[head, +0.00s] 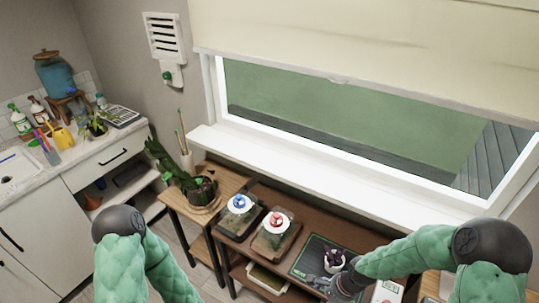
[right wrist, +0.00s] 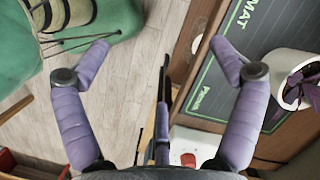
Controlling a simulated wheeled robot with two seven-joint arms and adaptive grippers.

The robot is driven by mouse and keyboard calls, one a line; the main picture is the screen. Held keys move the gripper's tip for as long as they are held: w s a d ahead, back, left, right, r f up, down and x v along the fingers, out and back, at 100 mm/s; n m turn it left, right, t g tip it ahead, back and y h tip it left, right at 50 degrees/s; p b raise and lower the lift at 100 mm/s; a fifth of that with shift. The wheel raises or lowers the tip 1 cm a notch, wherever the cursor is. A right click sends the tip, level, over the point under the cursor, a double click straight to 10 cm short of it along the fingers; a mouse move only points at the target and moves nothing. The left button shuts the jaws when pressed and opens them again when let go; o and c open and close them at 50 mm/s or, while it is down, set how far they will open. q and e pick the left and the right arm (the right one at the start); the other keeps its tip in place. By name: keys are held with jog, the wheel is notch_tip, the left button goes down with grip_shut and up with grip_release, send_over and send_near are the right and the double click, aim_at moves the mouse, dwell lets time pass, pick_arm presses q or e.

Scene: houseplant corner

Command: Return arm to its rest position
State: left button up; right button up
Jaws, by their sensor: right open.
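My right arm reaches in from the right in the head view, with its gripper (head: 327,284) low over the front of the brown table (head: 232,246), beside a white pot with a dark purple plant (head: 334,261). In the right wrist view the two purple fingers of the right gripper (right wrist: 160,48) are spread wide with nothing held between them. Wooden floor and the table's edge show below the fingers. The white pot (right wrist: 294,65) stands to the right, apart from the fingers. My left arm shows at the lower left of the head view; its gripper is out of frame.
The pot stands on a dark green mat (head: 314,255). Two glass-like containers with a blue knob (head: 239,202) and a red knob (head: 277,220) stand left of it. A leafy plant (head: 200,190) sits on a wooden stand. A cluttered counter (head: 85,150) is at left.

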jog(key=s+a+f+n, duration=0.8)
jog(key=s+f+n, duration=0.1)
jog(key=f+n, duration=0.1)
jog(key=shift+n+y, duration=0.4)
jog(key=shift+n, duration=0.5)
jog(key=shift+a+f, duration=0.1)
